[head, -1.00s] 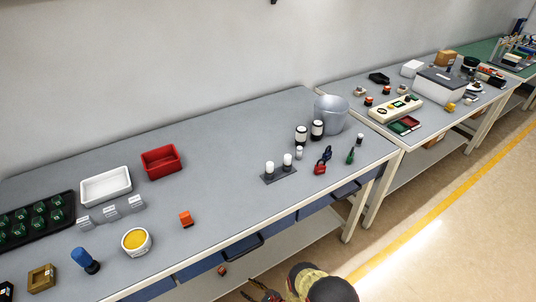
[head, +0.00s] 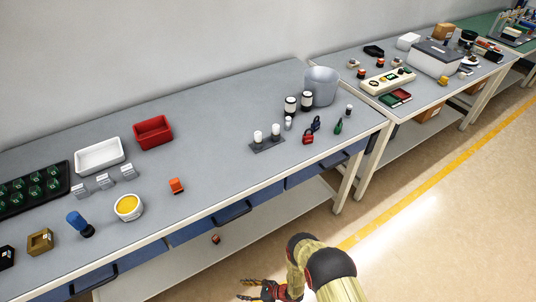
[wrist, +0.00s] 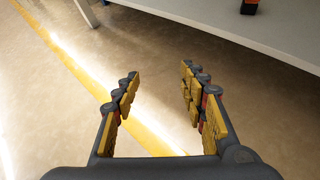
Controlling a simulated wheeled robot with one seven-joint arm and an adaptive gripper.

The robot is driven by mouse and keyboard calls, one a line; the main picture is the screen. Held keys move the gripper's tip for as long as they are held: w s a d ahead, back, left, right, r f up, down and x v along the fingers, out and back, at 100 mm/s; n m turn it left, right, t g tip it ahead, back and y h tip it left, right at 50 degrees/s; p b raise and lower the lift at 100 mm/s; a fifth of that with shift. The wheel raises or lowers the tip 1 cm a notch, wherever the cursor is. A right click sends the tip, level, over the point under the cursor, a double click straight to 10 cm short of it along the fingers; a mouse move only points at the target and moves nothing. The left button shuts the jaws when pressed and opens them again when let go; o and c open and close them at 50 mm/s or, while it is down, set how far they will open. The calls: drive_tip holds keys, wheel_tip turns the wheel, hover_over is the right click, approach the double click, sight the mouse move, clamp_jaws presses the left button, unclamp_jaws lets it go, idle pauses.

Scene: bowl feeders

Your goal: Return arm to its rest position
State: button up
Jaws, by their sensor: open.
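My gripper (head: 262,290) shows at the bottom of the head view, in front of the near bench and below its top, out over the floor side. In the wrist view my gripper (wrist: 160,90) is open, with its two yellow-padded fingers apart and nothing between them. Behind the fingers is bare floor with a yellow line (wrist: 75,75). My arm is bent, and its black and tan links rise to the right of the gripper in the head view.
A small orange-red item (head: 215,239) lies on the lower shelf. The floor at right is clear.

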drive_tip(key=s+r+n+g, duration=0.3)
drive_tip(key=r+n+g, duration=0.3)
drive_tip(key=r, duration=0.7)
drive_tip(key=w+d+r+n+g+h, duration=0.1)
drive_tip(key=d+r+n+g+h, duration=0.25)
drive_tip(key=r, duration=1.05)
drive_tip(key=w+d+r+n+h, duration=0.15)
drive_tip(key=d+r+n, duration=0.4)
drive_tip(key=r, duration=0.95)
drive_tip(key=s+d+r+n+t+h, duration=0.2)
drive_tip(key=d+r, duration=0.5)
drive_tip(key=r, duration=0.8)
drive_tip(key=s+d+r+n+t+h+p, duration=0.1)
drive_tip(key=s+d+r+t, duration=0.4)
drive_tip(key=r, duration=0.9)
drive_tip(key=s+d+r+n+t+h+p, duration=0.1)
drive_tip(key=s+d+r+n+t+h, duration=0.2)
drive_tip(key=d+r, duration=0.6)
wheel_tip(320, 180, up, 7)
drive_tip(key=shift+s+d+f+n+t+h, duration=0.2)
drive_tip(key=shift+n+t+h, duration=0.3)
drive_tip(key=shift+t, duration=0.75)
